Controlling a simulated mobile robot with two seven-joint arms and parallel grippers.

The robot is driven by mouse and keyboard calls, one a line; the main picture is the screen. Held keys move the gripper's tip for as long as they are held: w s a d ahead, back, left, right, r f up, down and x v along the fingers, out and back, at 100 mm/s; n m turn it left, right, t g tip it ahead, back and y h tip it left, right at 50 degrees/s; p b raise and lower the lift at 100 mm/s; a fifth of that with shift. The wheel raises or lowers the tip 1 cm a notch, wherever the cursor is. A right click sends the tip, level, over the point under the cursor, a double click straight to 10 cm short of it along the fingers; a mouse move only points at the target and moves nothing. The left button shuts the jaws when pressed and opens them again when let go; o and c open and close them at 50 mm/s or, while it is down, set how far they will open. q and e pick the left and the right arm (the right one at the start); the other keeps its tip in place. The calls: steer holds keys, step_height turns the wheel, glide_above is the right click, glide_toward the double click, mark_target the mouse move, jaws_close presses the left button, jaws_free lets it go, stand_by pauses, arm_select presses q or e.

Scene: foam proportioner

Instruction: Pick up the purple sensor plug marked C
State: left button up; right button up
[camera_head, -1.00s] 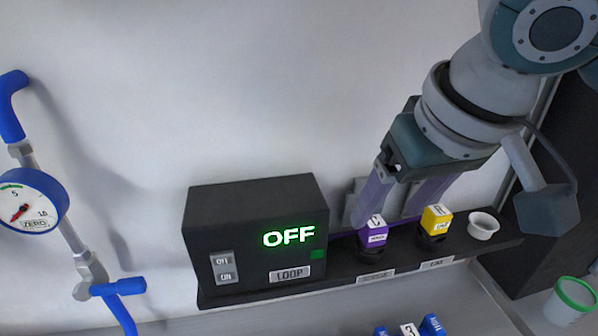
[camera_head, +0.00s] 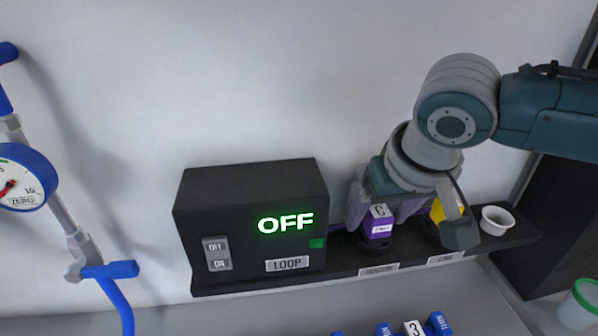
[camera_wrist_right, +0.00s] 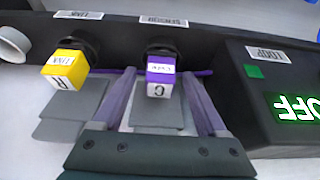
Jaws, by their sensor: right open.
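The purple sensor plug (camera_head: 379,225), marked C on its white top, stands in a black round socket on the black shelf by the wall. It also shows in the right wrist view (camera_wrist_right: 160,72), with a purple cable running behind it. My right gripper (camera_head: 377,212) is open, with one finger on each side of the plug. In the right wrist view the fingers (camera_wrist_right: 161,85) flank the plug with a gap at each side, so it is not gripped. My left gripper is not in view.
A white cup (camera_head: 496,220) sits at the shelf's right end. The black LOOP box (camera_head: 250,190), reading OFF, stands left of the plug.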

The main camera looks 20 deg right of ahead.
steer(key=shift+w+f, duration=0.1)
jaws_close()
stand_by(0.6)
